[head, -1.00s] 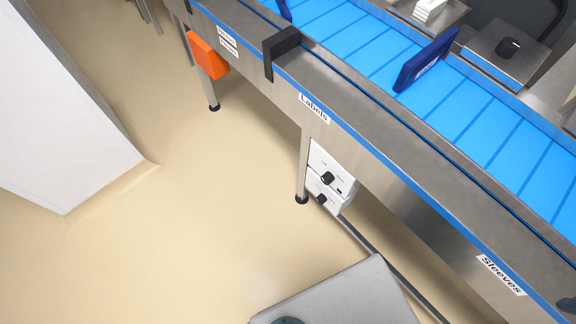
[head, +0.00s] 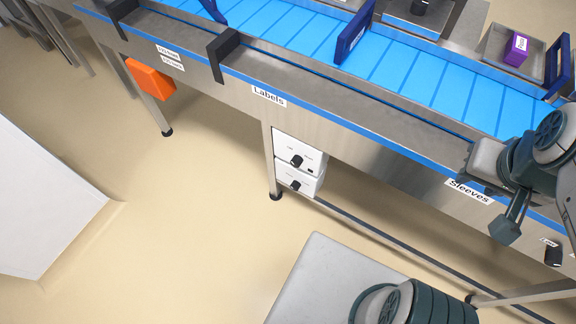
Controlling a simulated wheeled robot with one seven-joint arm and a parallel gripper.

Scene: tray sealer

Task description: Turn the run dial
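Two white control boxes hang one above the other under the conveyor, beside a leg. The upper box (head: 313,158) carries a black dial (head: 297,161) with tiny captions and a small dark part beside it. The lower box (head: 309,183) carries another black dial (head: 295,185). A further black knob (head: 553,256) with a small white label shows at the far right edge. The captions are too small to read, so I cannot tell which is the run dial. My gripper (head: 505,228) is at the right, in front of the Sleeves label, apart from the boxes; its fingers are not clear.
The steel conveyor frame (head: 330,135) with its blue belt (head: 400,75) runs across above the boxes. An orange block (head: 150,79) hangs at its left. A white cabinet (head: 45,200) stands at left. A low rail (head: 400,250) runs beneath; floor at left is clear.

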